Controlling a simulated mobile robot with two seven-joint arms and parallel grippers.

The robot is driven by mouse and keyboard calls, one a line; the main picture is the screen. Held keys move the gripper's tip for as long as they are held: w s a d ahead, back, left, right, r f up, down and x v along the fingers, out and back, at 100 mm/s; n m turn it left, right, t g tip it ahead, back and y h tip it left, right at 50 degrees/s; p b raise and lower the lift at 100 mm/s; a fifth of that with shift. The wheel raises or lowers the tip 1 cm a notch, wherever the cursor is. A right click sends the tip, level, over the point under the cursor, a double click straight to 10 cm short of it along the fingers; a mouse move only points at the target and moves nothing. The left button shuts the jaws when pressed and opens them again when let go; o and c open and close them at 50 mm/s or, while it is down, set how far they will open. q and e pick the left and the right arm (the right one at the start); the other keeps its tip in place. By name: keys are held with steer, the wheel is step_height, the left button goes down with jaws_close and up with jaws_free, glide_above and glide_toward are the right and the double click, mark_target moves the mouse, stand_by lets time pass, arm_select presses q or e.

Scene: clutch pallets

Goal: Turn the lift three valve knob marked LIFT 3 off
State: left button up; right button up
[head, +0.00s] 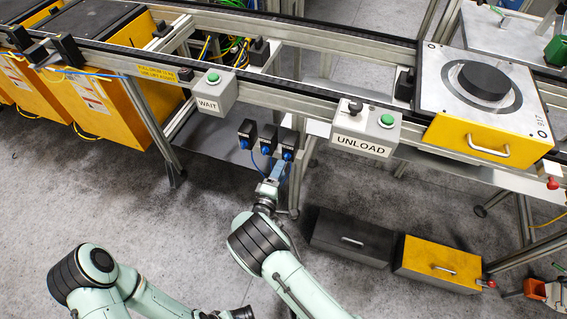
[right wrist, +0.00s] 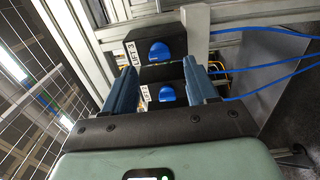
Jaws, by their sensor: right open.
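The LIFT 3 valve is a black box with a white label and a blue knob (right wrist: 159,52), at the top of the right wrist view. A second blue knob (right wrist: 167,93) lies below it, its label partly hidden. My right gripper (right wrist: 155,68) is open, with a blue finger on each side of the knobs' column; I see nothing held. In the head view the right gripper (head: 278,171) is just below a row of black valves (head: 268,137) under the conveyor; their labels are unreadable there. My left gripper (head: 238,313) is at the bottom edge, its jaws unclear.
The conveyor frame carries a WAIT button box (head: 214,91) and an UNLOAD box (head: 365,130) above the valves. Blue hoses (right wrist: 270,72) run from the valves. A black box (head: 351,238) and a yellow box (head: 437,263) are at lower right. Grey floor is open at left.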

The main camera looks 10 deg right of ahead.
steer(key=v, duration=0.8)
steer(key=shift+s+a+p, duration=0.2)
steer(key=shift+s+p, duration=0.05)
steer(key=shift+p, duration=0.05)
